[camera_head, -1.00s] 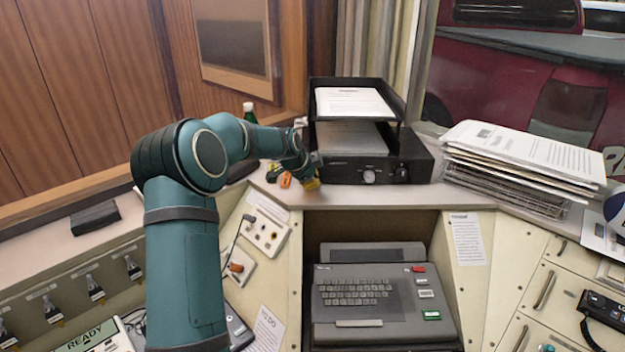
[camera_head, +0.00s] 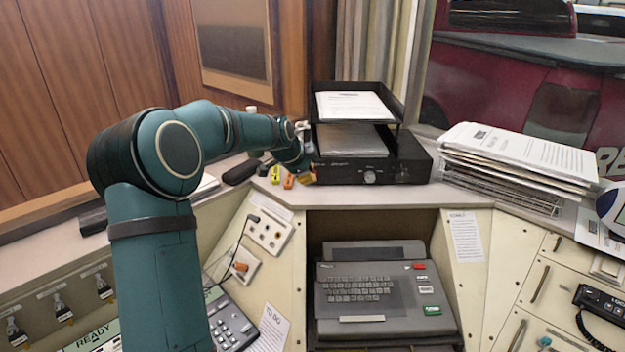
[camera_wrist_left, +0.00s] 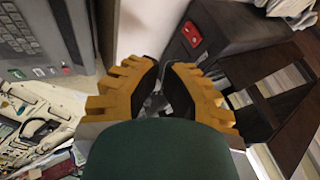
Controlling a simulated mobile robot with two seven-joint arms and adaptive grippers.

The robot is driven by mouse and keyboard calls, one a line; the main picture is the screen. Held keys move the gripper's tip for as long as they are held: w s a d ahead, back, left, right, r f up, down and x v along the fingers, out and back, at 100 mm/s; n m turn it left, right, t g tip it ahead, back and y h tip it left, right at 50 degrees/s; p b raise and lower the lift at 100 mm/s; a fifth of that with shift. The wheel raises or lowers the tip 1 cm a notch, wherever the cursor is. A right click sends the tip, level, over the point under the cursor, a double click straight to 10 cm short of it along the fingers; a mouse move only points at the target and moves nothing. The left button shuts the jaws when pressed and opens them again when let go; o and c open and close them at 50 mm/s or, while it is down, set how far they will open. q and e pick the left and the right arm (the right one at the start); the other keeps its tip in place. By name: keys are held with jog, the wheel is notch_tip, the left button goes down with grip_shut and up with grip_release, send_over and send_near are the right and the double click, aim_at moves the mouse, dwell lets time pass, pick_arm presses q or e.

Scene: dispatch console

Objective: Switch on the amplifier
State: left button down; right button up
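The amplifier is a black box (camera_head: 345,172) with a round knob on its front, on the desk under a paper tray. A red rocker switch (camera_wrist_left: 192,33) shows on a face of the dark amplifier casing (camera_wrist_left: 235,25) in the left wrist view; the head view does not show it. I cannot tell the switch's position. My left gripper (camera_head: 308,179) is beside the amplifier's left end, near its front corner. In the wrist view its yellow-edged fingers (camera_wrist_left: 160,70) are close together, with the switch just beyond and to the right. Whether they fully meet is unclear. My right gripper is out of view.
A black paper tray (camera_head: 397,104) stands over the amplifier. A paper stack (camera_head: 520,155) is to the right. A keyboard machine (camera_head: 385,290) sits in the recess below.

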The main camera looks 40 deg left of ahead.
pick_arm(q)
jog(key=shift+v, duration=1.95)
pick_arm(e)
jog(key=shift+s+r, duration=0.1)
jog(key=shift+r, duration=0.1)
pick_arm(q)
jog(key=shift+r, duration=0.1)
